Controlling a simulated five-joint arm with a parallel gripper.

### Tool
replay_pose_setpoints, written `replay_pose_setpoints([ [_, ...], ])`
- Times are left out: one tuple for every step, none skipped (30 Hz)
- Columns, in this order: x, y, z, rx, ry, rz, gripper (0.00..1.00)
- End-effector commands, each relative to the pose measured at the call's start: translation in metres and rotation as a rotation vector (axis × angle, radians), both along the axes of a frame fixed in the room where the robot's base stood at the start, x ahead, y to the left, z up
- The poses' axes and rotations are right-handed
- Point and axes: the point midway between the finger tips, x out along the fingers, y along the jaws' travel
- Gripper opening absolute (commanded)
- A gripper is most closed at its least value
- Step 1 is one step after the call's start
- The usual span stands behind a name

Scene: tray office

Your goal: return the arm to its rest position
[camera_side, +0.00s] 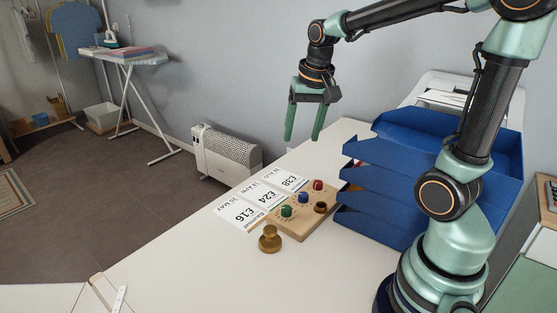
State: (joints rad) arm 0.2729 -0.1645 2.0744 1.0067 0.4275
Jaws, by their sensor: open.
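My gripper (304,137) hangs from my raised arm above the far part of the white table (185,245). Its two green fingers point down and stand apart, with nothing between them. My arm reaches from the base at the right, up and over to the left. The gripper is above and behind the papers and the wooden board, and touches nothing that I can see.
A blue letter tray stack (362,217) stands beside my base. A wooden board (293,222) with coloured knobs, priced papers (237,212) and a brown wooden knob (270,240) lie on the table. A heater (226,154) stands beyond it. The table's near left is mostly clear.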

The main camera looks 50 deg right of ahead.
Motion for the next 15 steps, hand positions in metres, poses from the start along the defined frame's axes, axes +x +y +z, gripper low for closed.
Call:
replay_pose_setpoints([
  [-0.007, 0.015, 0.007, -0.02, -0.032, 0.079, 0.66],
  [-0.011, 0.023, 0.009, -0.03, -0.047, 0.125, 0.66],
  [-0.016, 0.033, 0.012, -0.046, -0.069, 0.188, 0.66],
  [-0.021, 0.04, 0.014, -0.059, -0.085, 0.233, 0.66],
  [-0.025, 0.047, 0.015, -0.071, -0.101, 0.28, 0.66],
  [-0.031, 0.055, 0.017, -0.087, -0.123, 0.339, 0.66],
  [-0.035, 0.061, 0.017, -0.098, -0.137, 0.381, 0.66],
  [-0.039, 0.067, 0.017, -0.11, -0.152, 0.422, 0.66],
  [-0.044, 0.073, 0.018, -0.124, -0.17, 0.471, 0.66],
  [-0.048, 0.078, 0.017, -0.134, -0.182, 0.506, 0.66],
  [-0.051, 0.082, 0.017, -0.143, -0.194, 0.536, 0.66],
  [-0.054, 0.086, 0.017, -0.155, -0.207, 0.574, 0.66],
  [-0.057, 0.089, 0.016, -0.162, -0.215, 0.596, 0.66],
  [-0.058, 0.092, 0.016, -0.169, -0.223, 0.617, 0.66],
  [-0.061, 0.094, 0.015, -0.176, -0.231, 0.638, 0.66],
])
